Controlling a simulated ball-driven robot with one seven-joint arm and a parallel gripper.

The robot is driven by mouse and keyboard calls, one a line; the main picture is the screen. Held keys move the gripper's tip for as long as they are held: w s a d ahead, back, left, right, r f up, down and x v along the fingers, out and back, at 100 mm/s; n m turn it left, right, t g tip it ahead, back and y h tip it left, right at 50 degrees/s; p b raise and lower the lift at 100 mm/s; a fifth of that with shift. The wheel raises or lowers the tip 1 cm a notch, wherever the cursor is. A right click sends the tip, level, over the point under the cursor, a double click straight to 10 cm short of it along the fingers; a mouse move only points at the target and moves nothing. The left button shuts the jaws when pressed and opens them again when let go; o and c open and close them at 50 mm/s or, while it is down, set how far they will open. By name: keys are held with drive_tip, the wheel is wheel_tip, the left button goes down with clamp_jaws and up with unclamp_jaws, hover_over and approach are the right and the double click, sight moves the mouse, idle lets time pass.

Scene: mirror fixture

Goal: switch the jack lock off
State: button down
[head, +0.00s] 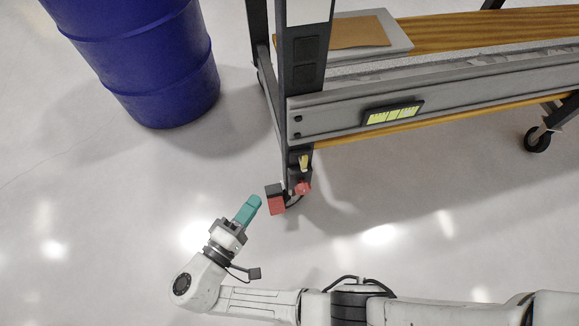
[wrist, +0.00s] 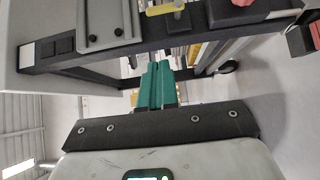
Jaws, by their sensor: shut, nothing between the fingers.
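My gripper (head: 256,200) has teal fingers, shut and empty, just left of the foot of the fixture's dark post in the head view. In the wrist view the shut fingers (wrist: 157,68) point toward the fixture. At the post's foot are a red pedal-like block (head: 276,202), a red knob (head: 303,188) and a yellow lever (head: 304,161). The wrist view shows the yellow lever (wrist: 166,8), the red knob (wrist: 243,3) and the red block (wrist: 315,36) at its top. I cannot tell which part is the jack lock, or its setting. The fingertips appear close to the red block, apart from it.
The fixture's grey rail (head: 345,112) and dark post (head: 299,75) stand above and right of my gripper. A blue drum (head: 150,65) stands at upper left. A caster wheel (head: 537,139) is at far right. The pale floor left of my gripper is clear.

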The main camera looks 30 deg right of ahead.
approach(304, 163)
drive_tip(key=w+d, duration=0.4)
drive_tip(key=w, duration=0.1)
drive_tip(key=shift+s+d+r+b, duration=0.15)
drive_tip(key=shift+s+d+b, duration=0.25)
drive_tip(key=shift+d, duration=0.2)
